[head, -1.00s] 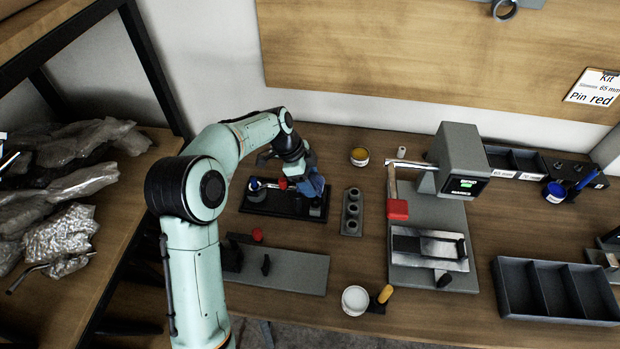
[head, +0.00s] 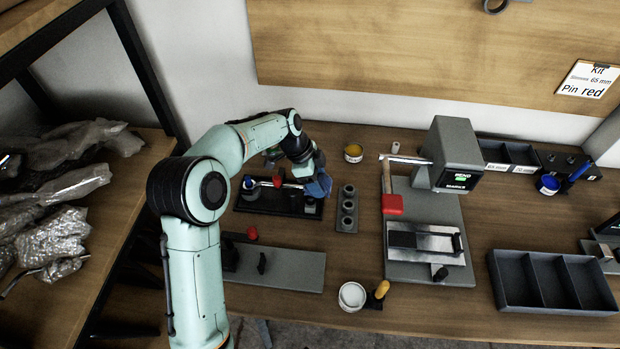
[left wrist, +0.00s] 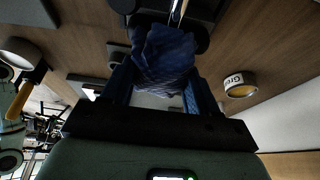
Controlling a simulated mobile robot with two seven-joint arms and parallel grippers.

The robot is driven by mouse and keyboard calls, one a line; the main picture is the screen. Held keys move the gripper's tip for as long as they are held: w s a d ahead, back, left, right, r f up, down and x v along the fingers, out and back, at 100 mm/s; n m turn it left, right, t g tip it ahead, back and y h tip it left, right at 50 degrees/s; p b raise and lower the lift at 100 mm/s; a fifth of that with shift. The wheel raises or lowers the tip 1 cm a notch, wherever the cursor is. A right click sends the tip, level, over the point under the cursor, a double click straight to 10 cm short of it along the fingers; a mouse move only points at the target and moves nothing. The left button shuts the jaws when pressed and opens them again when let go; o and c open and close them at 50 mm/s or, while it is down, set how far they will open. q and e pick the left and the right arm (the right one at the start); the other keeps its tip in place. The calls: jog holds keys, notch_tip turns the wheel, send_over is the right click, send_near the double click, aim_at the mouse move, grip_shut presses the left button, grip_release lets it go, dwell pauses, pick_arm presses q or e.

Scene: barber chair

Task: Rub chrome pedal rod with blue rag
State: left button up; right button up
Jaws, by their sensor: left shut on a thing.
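The blue rag (head: 318,186) is held in my left gripper (head: 308,176), which is shut on it. The rag also shows bunched between the fingers in the left wrist view (left wrist: 165,60). The chrome pedal rod (head: 266,183) lies across a black stand (head: 260,203), with a red part and a blue part on it. The rag is at the rod's right end; I cannot tell whether it touches. In the left wrist view a piece of the shiny rod (left wrist: 178,10) shows just beyond the rag. My right gripper is not in view.
A grey block with round holes (head: 347,210) stands right of the black stand. A yellow-filled tin (head: 353,152) is behind it. A grey fixture plate (head: 290,270) lies in front. The marking machine (head: 455,155) and a divided tray (head: 553,283) are to the right.

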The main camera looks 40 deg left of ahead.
pick_arm(q)
jog(key=shift+d, duration=0.15)
jog(key=shift+w+f, duration=0.1)
jog(key=shift+f, duration=0.15)
jog(key=shift+s+a+f+b, duration=0.1)
jog(key=shift+s+a+b, duration=0.15)
jog(key=shift+s+a, duration=0.5)
jog(key=shift+s+a+f+b, duration=0.1)
jog(key=shift+s+a+b, duration=0.15)
jog(key=shift+a, duration=0.9)
jog(key=shift+w+r, duration=0.15)
jog(key=shift+w+d+r, duration=0.1)
jog(key=shift+w+d, duration=0.2)
jog(key=shift+d, duration=0.35)
jog(key=shift+w+d+f, duration=0.1)
jog(key=shift+w+d, duration=0.2)
jog(key=shift+d, duration=0.3)
jog(key=shift+w+d+r, duration=0.1)
jog(key=shift+w+d, duration=0.2)
jog(key=shift+d, duration=0.35)
jog(key=shift+a, duration=0.15)
jog(key=shift+s+a+r, duration=0.1)
jog(key=shift+s+a, duration=0.15)
jog(key=shift+a, duration=0.35)
jog(key=shift+s+a+r, duration=0.1)
jog(key=shift+s+a, duration=0.15)
jog(key=shift+a, duration=0.3)
jog(key=shift+s+a, duration=0.25)
jog(key=shift+a, duration=0.35)
